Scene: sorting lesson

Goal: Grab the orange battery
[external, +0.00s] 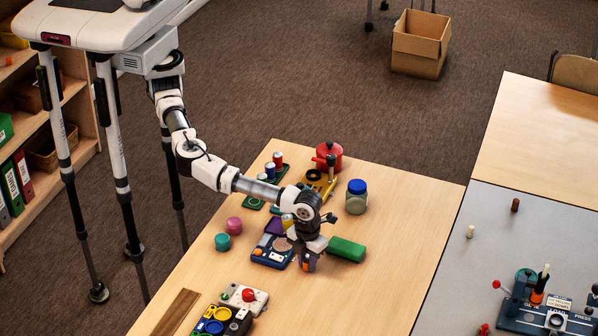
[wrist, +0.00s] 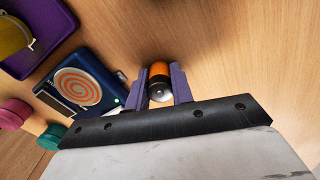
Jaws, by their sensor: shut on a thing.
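The orange battery (wrist: 159,70) has an orange band, a dark section and a shiny metal end facing the wrist camera. My gripper (wrist: 160,84) has its two purple fingers closed on either side of it, touching it. In the external view my gripper (external: 308,264) points down over the wooden table, just right of a blue device. The battery is mostly hidden by the fingers there. I cannot tell whether it still touches the table.
The blue device (external: 268,258) with a spiral disc (wrist: 78,87) is close on the left. A green block (external: 346,249) lies to the right. A jar (external: 356,200) and red pot (external: 329,157) stand farther back. The table's front right is clear.

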